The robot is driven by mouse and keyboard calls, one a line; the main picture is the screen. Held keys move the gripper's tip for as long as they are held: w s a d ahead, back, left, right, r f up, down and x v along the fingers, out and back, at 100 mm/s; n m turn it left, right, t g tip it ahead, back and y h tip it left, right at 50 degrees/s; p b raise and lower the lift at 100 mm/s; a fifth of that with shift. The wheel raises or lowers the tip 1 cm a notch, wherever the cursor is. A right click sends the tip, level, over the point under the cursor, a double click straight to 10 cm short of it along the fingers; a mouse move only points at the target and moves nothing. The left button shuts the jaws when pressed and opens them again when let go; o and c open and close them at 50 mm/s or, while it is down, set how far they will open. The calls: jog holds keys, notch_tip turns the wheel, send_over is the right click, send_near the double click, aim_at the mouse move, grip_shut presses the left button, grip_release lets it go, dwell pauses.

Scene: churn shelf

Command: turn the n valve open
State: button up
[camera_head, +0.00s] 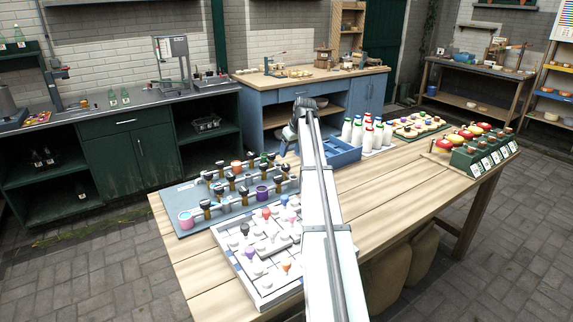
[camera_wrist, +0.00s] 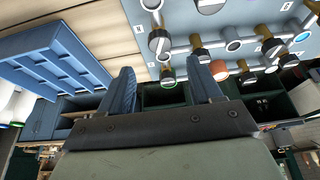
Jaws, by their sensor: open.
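The grey-blue valve board (camera_head: 178,222) lies at the left of the wooden table, carrying several brass-bodied valves with dark knobs along grey pipes. It also shows across the top of the wrist view (camera_wrist: 190,12), upside down, with small letter labels. The letters are too small to read surely, so I cannot tell which valve is n. My gripper (camera_wrist: 163,88) is open, its two blue fingers apart with nothing held between them. In the head view, my gripper (camera_head: 289,139) is small and partly hidden.
A blue crate (camera_head: 342,156) stands just right of my gripper, with white bottles (camera_head: 357,134) beside it. A white tray of coloured pegs (camera_head: 262,290) lies in front of the board. The table's right middle (camera_head: 400,190) is bare.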

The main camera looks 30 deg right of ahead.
aim_at(286, 165)
jog(key=x, duration=0.8)
jog(key=shift+w+f, duration=0.15)
jog(key=shift+f, duration=0.05)
jog(key=shift+c, duration=0.3)
jog(key=c, duration=1)
jog(key=shift+d+n+y, duration=0.15)
jog(key=shift+n+y, duration=0.25)
jog(key=shift+n, duration=0.6)
jog(key=shift+n+y, duration=0.5)
jog(key=shift+n, duration=0.7)
jog(key=o, duration=1.1)
jog(key=shift+c, duration=0.2)
